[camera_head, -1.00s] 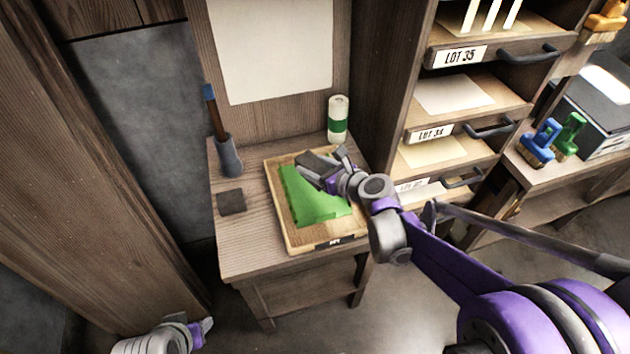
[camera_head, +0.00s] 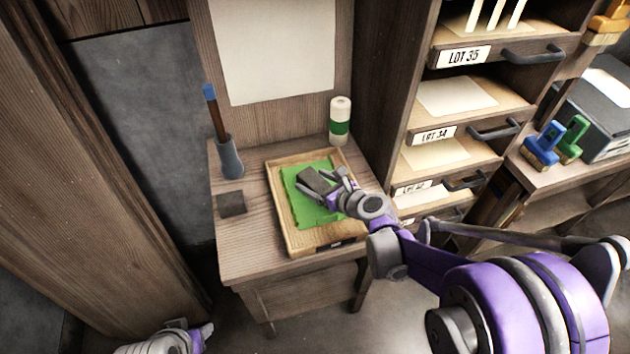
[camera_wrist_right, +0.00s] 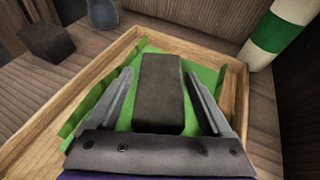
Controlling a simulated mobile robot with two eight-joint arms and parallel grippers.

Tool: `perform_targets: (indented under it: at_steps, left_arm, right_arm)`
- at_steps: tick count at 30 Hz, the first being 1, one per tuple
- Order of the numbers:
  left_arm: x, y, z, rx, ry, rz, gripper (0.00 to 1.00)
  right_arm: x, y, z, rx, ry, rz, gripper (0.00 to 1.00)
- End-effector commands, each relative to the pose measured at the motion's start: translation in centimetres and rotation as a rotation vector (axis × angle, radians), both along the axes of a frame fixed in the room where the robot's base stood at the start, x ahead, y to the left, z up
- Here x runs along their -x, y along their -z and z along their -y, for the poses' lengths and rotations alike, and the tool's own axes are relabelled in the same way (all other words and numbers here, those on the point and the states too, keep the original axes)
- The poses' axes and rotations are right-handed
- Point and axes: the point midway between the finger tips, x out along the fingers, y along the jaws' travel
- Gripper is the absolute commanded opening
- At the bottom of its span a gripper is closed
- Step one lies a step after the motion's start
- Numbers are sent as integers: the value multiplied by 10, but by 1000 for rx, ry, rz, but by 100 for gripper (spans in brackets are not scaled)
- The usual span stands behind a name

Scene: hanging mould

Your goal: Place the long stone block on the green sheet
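The long stone block (camera_head: 314,181) is dark grey and lies on the green sheet (camera_head: 312,216), inside the shallow wooden tray (camera_head: 283,226). In the right wrist view the block (camera_wrist_right: 160,92) lies lengthwise between the fingers of my right gripper (camera_wrist_right: 160,78). Strips of green sheet (camera_wrist_right: 207,75) show between the block and each finger, so the gripper is open around it. In the head view my right gripper (camera_head: 326,184) is low over the tray. My left gripper (camera_head: 204,330) is at the bottom left, far from the tray; its fingers are too small to judge.
A small dark block (camera_head: 232,203) lies on the table left of the tray. Behind it a brush handle stands in a grey holder (camera_head: 229,158). A white and green cylinder (camera_head: 340,121) stands behind the tray. A drawer rack (camera_head: 432,134) rises on the right.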

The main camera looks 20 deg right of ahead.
Motion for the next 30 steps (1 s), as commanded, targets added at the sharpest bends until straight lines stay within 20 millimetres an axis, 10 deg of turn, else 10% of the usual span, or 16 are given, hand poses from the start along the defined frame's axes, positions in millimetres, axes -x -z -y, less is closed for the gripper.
perform_targets:
  at_steps: [12, 30]
  left_arm:
    - [0, -5, 0, 0, 0, 1, 50]
    - [-1, -16, 0, 0, 0, 5, 50]
  right_arm:
    - [1, -6, 1, 0, 1, 0, 92]
    - [93, -46, 43, 0, 3, 0, 92]
